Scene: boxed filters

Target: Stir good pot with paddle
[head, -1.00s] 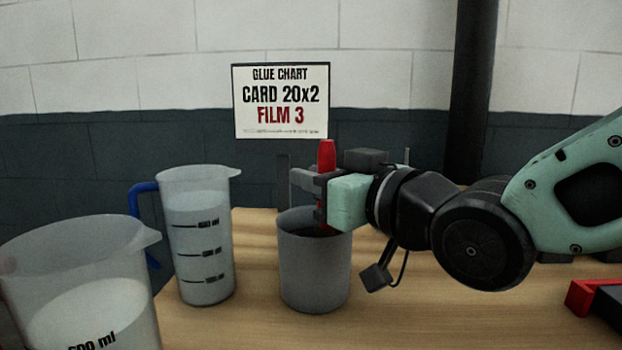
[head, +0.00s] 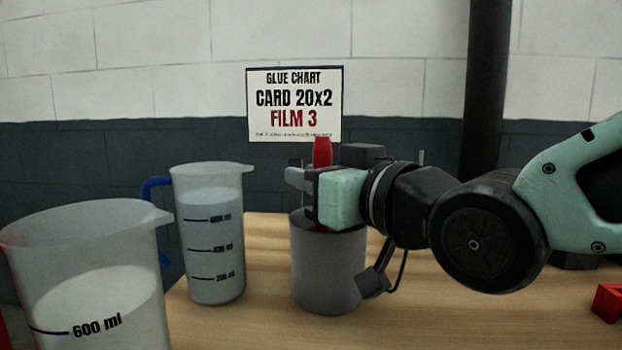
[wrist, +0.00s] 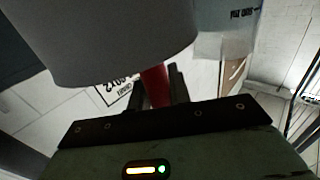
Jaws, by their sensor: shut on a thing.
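A grey pot (head: 327,268) stands upright on the wooden table in the head view. The red paddle (head: 322,150) stands upright in it, its top showing above my gripper. My gripper (head: 308,190) is shut on the paddle just above the pot's rim, coming from the right. The paddle's lower end is hidden inside the pot, and so are the pot's contents. In the wrist view the red paddle (wrist: 154,85) shows between the dark fingers, and the pot (wrist: 115,40) fills the upper left.
Two clear measuring jugs with pale liquid stand left of the pot, a near one (head: 85,285) and a farther one (head: 212,240) with a blue handle. A wall sign (head: 294,105) reads "CARD 20x2, FILM 3". A red object (head: 607,303) lies at the right edge.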

